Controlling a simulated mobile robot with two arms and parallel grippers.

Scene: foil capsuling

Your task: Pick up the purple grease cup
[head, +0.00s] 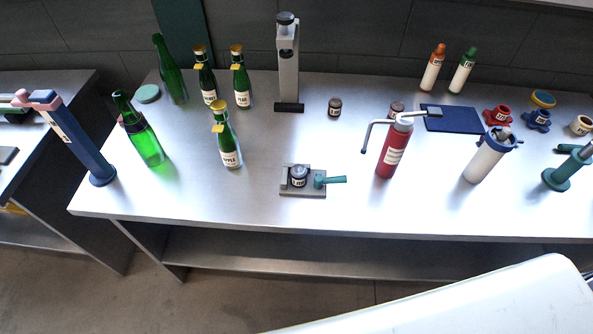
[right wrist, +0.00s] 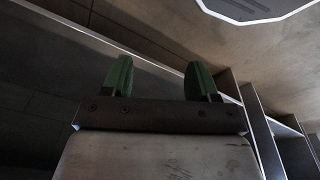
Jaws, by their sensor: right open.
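A small cup with a dark purple-grey top and a pale label (head: 298,174) sits in a grey clamp fixture (head: 302,193) near the front middle of the steel bench. The fixture has a teal handle (head: 333,180) on its right side. Two similar small jars stand farther back: a dark brownish one (head: 335,106) and a reddish-brown one (head: 396,108) partly hidden by a red bottle's pump. My right gripper (right wrist: 158,68) shows two green fingers, apart and empty, in the right wrist view, away from the cup. My left gripper is not in view.
The steel bench (head: 250,205) holds several green bottles (head: 228,150) at left, a grey press (head: 287,65) at back, a red dispenser (head: 393,155) and a white dispenser (head: 485,160) at right.

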